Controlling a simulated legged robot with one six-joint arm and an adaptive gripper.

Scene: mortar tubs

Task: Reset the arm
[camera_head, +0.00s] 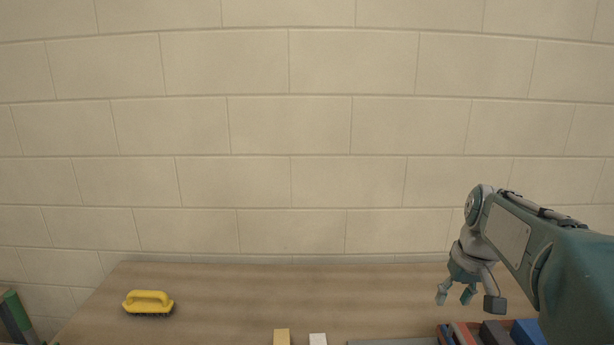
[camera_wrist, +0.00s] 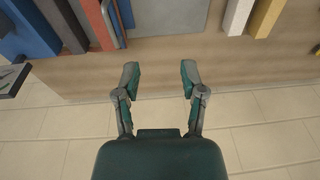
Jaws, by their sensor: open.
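My gripper (camera_head: 467,297) hangs on the right side of the head view, with my arm reaching in from the right edge and bent downward. Its fingers are spread and hold nothing. In the wrist view my gripper (camera_wrist: 160,80) shows two green-grey fingers wide apart. Between the fingertips only the bare wooden table top (camera_wrist: 150,70) near its edge is seen. The gripper appears above the table, apart from the objects on it.
A yellow-handled brush (camera_head: 148,302) lies on the table's left. A yellow block (camera_head: 281,337), white block (camera_head: 318,339), grey slab (camera_head: 393,342) and blue object (camera_head: 527,331) are along the bottom. A block wall (camera_head: 290,180) stands behind. The table's middle is clear.

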